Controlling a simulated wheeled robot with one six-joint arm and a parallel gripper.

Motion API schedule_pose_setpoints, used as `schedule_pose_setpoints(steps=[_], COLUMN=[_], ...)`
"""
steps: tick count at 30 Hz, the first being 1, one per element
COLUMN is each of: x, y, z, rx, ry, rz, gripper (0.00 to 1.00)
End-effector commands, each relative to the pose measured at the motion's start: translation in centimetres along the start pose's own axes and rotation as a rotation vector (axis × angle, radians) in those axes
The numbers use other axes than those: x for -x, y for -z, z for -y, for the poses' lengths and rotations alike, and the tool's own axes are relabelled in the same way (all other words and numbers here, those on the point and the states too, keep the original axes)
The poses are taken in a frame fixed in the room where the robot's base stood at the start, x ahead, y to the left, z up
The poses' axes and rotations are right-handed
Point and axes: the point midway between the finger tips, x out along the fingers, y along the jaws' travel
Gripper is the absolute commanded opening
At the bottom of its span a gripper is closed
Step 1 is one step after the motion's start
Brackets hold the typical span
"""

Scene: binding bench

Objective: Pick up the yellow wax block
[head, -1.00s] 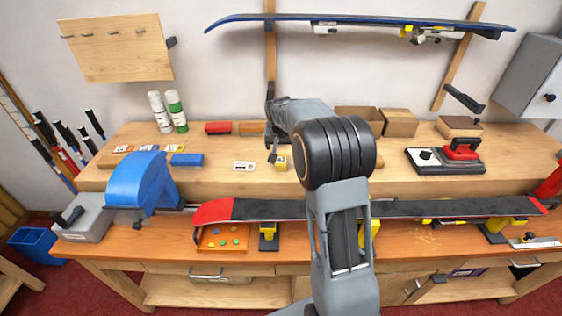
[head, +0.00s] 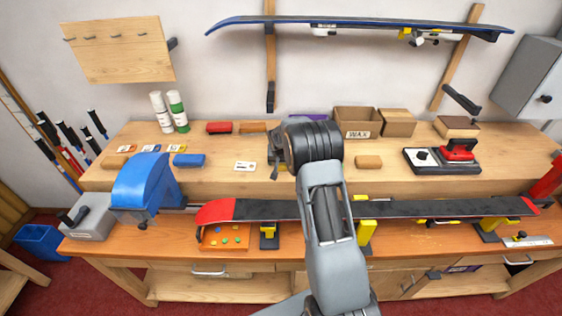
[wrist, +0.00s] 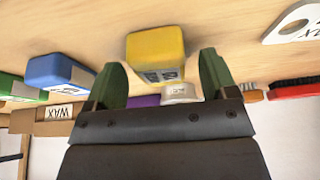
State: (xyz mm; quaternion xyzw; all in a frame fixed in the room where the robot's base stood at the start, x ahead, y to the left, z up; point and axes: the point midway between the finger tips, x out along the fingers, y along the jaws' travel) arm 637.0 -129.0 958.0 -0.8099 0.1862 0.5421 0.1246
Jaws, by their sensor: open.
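The yellow wax block (wrist: 155,52) shows in the wrist view on the wooden bench shelf, with a dark printed label on one face. My gripper (wrist: 163,72) is open, with a green finger on each side of the block in that picture. Gaps show between the block and both fingers, and nothing is held. How deep the block lies between the fingers is hard to tell. In the head view my gripper (head: 274,163) is low over the raised shelf, partly behind my arm. The block is hidden there.
In the wrist view a blue block (wrist: 60,72) and a green block (wrist: 20,88) stand left of the gripper. A white tag (wrist: 292,22) lies at upper right. In the head view the WAX box (head: 358,124) is behind; a ski (head: 430,207) lies along the front.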

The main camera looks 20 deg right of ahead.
Motion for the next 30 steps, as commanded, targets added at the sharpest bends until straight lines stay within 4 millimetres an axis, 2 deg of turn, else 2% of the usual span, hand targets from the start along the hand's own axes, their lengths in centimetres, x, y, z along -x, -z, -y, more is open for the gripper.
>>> schedule_pose_setpoints(steps=[10, 27, 30], x=[-0.52, -0.48, -0.46], y=[0.03, 0.02, 0.05], z=[0.01, 0.03, 0.04], rx=[0.0, 0.001, 0.001], ry=[0.001, 0.001, 0.001], rz=[-0.002, -0.001, -0.002], gripper=[0.78, 0.24, 0.24])
